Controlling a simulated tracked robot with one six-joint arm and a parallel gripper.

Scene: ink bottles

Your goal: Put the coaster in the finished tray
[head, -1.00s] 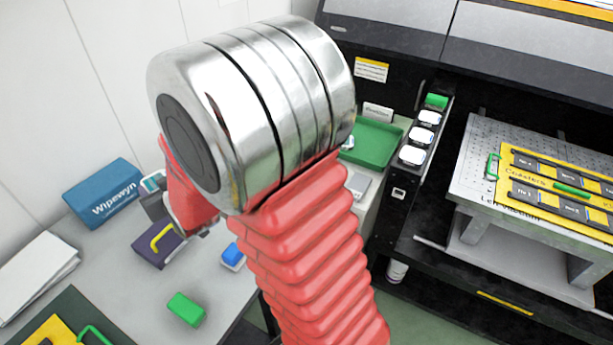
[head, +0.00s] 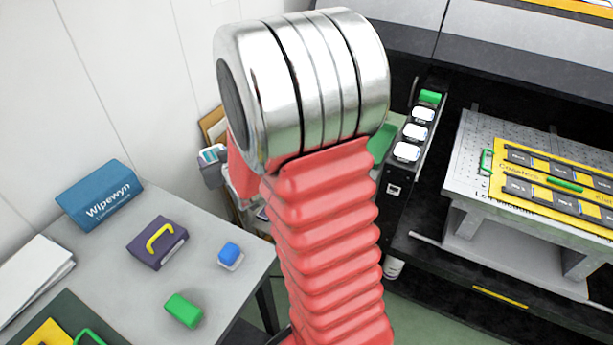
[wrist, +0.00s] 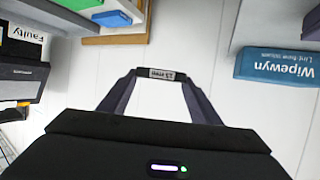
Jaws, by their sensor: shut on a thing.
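My gripper (wrist: 161,88) shows in the wrist view with its two dark fingers closed on a small, thin piece. I take this to be the coaster (wrist: 161,73), seen edge-on as a dark strip with a pale printed label. It is held in the air in front of the white wall. In the head view my arm hides most of the gripper, and the coaster cannot be made out there. A green tray (head: 383,146) is partly hidden behind my arm in the head view. No label marking it as the finished tray is readable.
A blue Wipewyn box (head: 98,195), a purple block with a yellow handle (head: 157,242), a blue-topped piece (head: 230,256) and a green block (head: 184,310) sit on the grey table. The printer bed (head: 470,165) is at right. A Faulty label (wrist: 25,34) shows in the wrist view.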

